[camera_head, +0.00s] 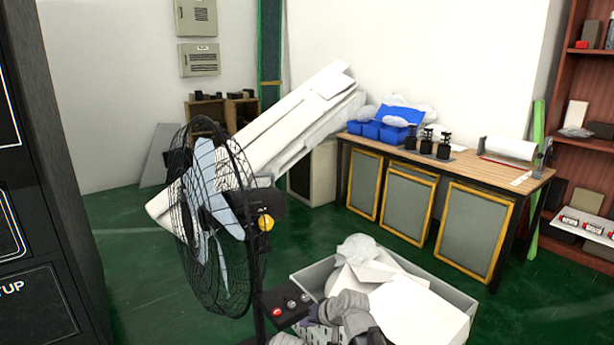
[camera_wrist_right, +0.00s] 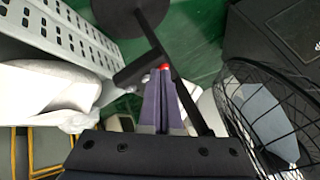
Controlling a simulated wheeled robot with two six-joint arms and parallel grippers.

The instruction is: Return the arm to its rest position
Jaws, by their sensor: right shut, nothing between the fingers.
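My right gripper (camera_head: 309,320) shows at the bottom of the head view, beside the fan's control box (camera_head: 284,303) and in front of the grey bin. In the right wrist view its purple fingers (camera_wrist_right: 162,80) are together with nothing between them. A red button (camera_wrist_right: 165,67) shows just beyond the fingertips there; I cannot tell whether they touch it. The grey right arm (camera_head: 350,312) partly covers the bin. My left gripper is not in view.
A black-caged standing fan (camera_head: 222,220) stands close by on the left. A grey bin (camera_head: 455,294) holds white packaging (camera_head: 405,300). A wooden workbench (camera_head: 470,168) stands behind. A dark cabinet (camera_head: 60,190) fills the left edge. Green floor (camera_head: 130,250) is open between cabinet and fan.

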